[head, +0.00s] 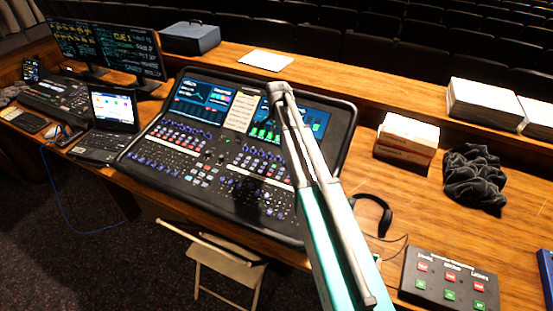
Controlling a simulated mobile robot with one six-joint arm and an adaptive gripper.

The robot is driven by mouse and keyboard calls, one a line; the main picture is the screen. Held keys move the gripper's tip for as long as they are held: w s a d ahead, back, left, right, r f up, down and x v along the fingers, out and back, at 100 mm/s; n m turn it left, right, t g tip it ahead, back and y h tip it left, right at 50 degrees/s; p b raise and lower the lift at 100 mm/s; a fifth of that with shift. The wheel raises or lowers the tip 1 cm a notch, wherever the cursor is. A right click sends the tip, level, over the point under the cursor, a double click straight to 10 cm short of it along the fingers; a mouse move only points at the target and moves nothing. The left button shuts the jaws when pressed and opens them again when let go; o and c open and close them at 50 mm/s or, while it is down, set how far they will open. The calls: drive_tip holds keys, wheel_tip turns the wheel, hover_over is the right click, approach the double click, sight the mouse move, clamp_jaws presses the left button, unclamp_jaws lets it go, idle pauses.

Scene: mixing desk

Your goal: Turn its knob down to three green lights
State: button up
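The black mixing desk (140,160) lies in the middle of the head view, with rows of small knobs, faders and coloured keys. Its left screen (205,97) shows dark panels. Its right screen (318,122) shows green bars, partly behind my arm. Individual knobs and their lights are too small to tell apart, so I cannot count lit green lights. My arm (312,190) rises from the lower right, crosses in front of the desk's right side and bends near the right screen. I cannot make out my gripper. A dark patch, perhaps shadow, covers the desk's lower middle.
A laptop (114,108), monitors (130,49) and smaller consoles stand at left. A box of paper (407,135), dark cloth (474,178), headphones (385,214) and a button box with red and green buttons (449,280) are at right. A folding chair (222,262) stands in front.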

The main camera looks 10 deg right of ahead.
sight(277, 156)
drive_tip(key=shift+f+b, duration=5.15)
drive_tip(key=shift+f, duration=0.3)
clamp_jaws()
drive_tip(key=shift+a, duration=0.1)
